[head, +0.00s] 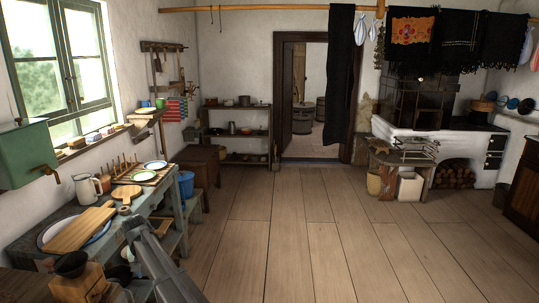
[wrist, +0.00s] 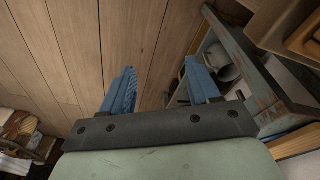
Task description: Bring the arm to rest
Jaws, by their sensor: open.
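My gripper (wrist: 160,88) shows in the wrist view with its two blue fingers spread apart. Nothing is between the fingers; plank floor and the edge of a blue-grey workbench lie beyond them. In the head view my grey arm reaches in from the bottom, just right of the workbench (head: 172,205); my fingertips cannot be made out there. In the wrist view the workbench (wrist: 285,88) is close to the right finger; I cannot tell whether they touch.
The workbench holds a cutting board (head: 80,229), a white jug (head: 86,188) and plates. A wooden coffee grinder (head: 78,285) is at the lower left. The plank floor (head: 330,240) in the middle is clear.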

